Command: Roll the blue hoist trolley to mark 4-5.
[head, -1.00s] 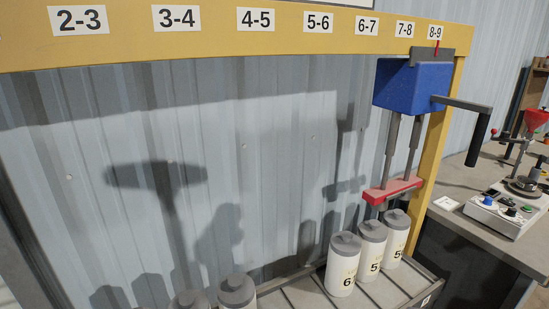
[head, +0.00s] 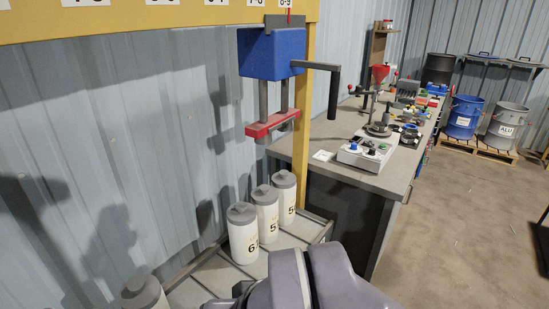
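The blue hoist trolley (head: 270,54) hangs from the yellow beam (head: 160,17) at its right end. A red pointer on its top lines up with the 8-9 label (head: 292,4). A dark crank-shaped handle (head: 330,75) sticks out from its right side. Two grey rods hang below it and carry a red bar (head: 272,123). The 4-5 label cannot be read now, as the labels are cut off by the top edge. Part of my grey arm shows at the bottom centre, well below the trolley. My gripper's fingers cannot be made out.
White canisters marked 6 (head: 243,233) and 5 (head: 266,212) stand in a rack (head: 215,275) under the trolley, with others beside them. A workbench (head: 360,178) with instruments stands to the right. Blue and grey drums stand farther back. The floor (head: 455,230) at right is mostly open.

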